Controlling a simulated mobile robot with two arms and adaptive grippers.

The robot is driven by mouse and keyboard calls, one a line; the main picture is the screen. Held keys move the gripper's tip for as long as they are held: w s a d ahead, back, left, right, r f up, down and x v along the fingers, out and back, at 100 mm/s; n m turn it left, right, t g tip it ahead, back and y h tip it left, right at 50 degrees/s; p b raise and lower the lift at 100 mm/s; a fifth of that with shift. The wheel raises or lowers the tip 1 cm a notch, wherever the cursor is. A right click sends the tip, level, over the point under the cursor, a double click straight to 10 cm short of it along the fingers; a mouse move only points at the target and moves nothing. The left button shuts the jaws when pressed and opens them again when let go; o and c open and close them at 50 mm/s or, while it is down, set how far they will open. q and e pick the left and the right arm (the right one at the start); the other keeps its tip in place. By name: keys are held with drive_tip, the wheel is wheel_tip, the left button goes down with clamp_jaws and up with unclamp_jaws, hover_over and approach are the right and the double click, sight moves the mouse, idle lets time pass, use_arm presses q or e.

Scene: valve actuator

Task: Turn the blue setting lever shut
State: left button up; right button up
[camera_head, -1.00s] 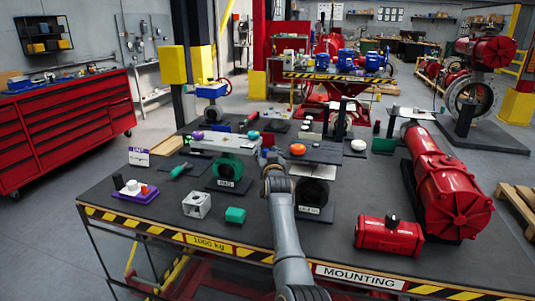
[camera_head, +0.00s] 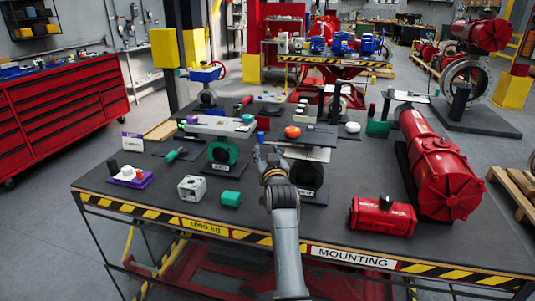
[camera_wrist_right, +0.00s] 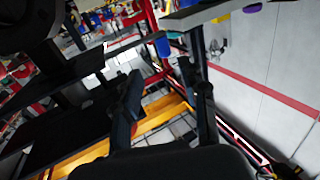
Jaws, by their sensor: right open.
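A small blue piece (camera_head: 262,136), possibly the setting lever, stands at the right end of a pale flat bar (camera_head: 215,128) on the mounting table. My right gripper (camera_head: 267,152) is just in front of this piece, above the table, with no contact to be seen. In the right wrist view, the fingers of my right gripper (camera_wrist_right: 167,100) are spread apart with nothing between them. A blue piece (camera_wrist_right: 162,47) shows beyond the fingers, under a pale edge; I cannot tell if it is the same one. My left gripper is not in view.
A black-bored ring on a stand (camera_head: 307,178) is close to the right of my forearm. A green ring (camera_head: 222,154), a grey block (camera_head: 191,188) and a green block (camera_head: 231,198) stand to the left. Red cylinders (camera_head: 440,175) fill the right side.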

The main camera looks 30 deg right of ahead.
drive_tip(key=shift+s+a, duration=0.1)
drive_tip(key=shift+s, duration=0.2)
